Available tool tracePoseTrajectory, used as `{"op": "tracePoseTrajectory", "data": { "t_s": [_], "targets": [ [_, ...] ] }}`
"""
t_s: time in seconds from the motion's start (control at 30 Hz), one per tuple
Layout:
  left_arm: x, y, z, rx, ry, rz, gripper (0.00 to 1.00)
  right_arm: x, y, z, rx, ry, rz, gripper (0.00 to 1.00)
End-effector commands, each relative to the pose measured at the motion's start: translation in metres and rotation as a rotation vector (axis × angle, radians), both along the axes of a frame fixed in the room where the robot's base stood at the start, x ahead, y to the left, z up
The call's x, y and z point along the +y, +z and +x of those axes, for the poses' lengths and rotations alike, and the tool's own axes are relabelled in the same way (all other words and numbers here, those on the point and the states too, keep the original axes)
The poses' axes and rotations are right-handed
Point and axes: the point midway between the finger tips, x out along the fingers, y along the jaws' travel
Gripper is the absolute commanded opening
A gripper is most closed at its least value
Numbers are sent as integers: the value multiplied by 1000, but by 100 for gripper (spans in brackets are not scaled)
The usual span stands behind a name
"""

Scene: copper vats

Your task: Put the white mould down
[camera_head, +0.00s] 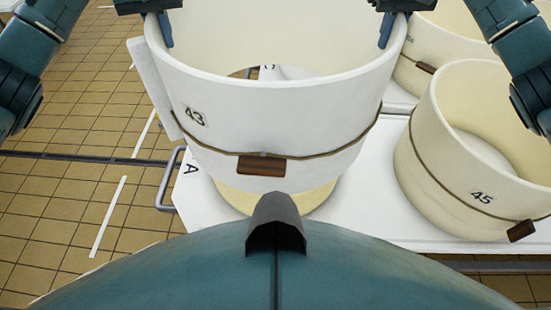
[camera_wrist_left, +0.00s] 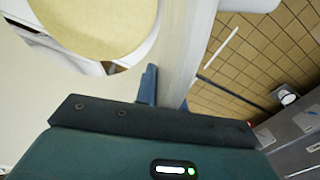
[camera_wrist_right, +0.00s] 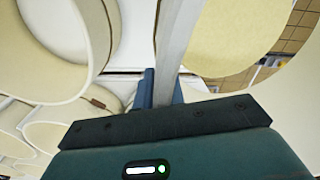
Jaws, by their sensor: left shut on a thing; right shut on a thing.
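The white mould (camera_head: 275,115), an open ring marked 43 with a dark band and a brown block, is held up in the middle of the head view. My left gripper (camera_head: 163,28) is shut on its left rim, and my right gripper (camera_head: 388,28) is shut on its right rim. The mould's wall shows edge-on in the left wrist view (camera_wrist_left: 187,45) and the right wrist view (camera_wrist_right: 175,50). A pale yellow round thing (camera_head: 270,200) shows below the mould, above the white table (camera_head: 215,200). The mould hides most of it, and I cannot tell whether they touch.
A cream mould (camera_head: 450,185) marked 45 stands close on the right of the table. Another cream mould (camera_head: 425,50) stands behind it. A metal handle (camera_head: 168,180) juts from the table's left edge by the letter A. Tiled floor (camera_head: 60,190) lies open at left.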

Motion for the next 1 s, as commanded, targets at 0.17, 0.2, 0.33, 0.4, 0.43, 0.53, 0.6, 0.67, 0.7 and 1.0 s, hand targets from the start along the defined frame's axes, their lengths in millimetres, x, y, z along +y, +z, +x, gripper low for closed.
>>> {"op": "tracePoseTrajectory", "data": {
  "t_s": [0.17,0.2,0.33,0.4,0.43,0.53,0.6,0.67,0.7,1.0],
  "targets": [
    [2,2,0,-2,4,2,0,-3,2,0,-3,-6,-3,0],
    [2,2,0,-2,4,2,0,-3,2,0,-3,-6,-3,0],
    [2,0,0,-2,4,2,0,-3,0,0,-3,-6,-3,0],
    [2,-2,0,-2,4,2,0,-3,-2,0,-3,-6,-3,0],
    [2,-3,0,-2,4,2,0,-3,-3,0,-3,-6,-3,0],
    [2,-7,0,-2,4,2,0,-3,-7,0,-3,-6,-3,0],
    [2,-11,0,-2,4,2,0,-3,-11,0,-3,-6,-3,0],
    [2,-14,0,-2,4,2,0,-3,-14,0,-3,-6,-3,0],
    [2,-16,0,-2,4,2,0,-3,-16,0,-3,-6,-3,0],
    [2,-33,0,-2,4,2,0,-3,-33,0,-3,-6,-3,0]
  ]
}}
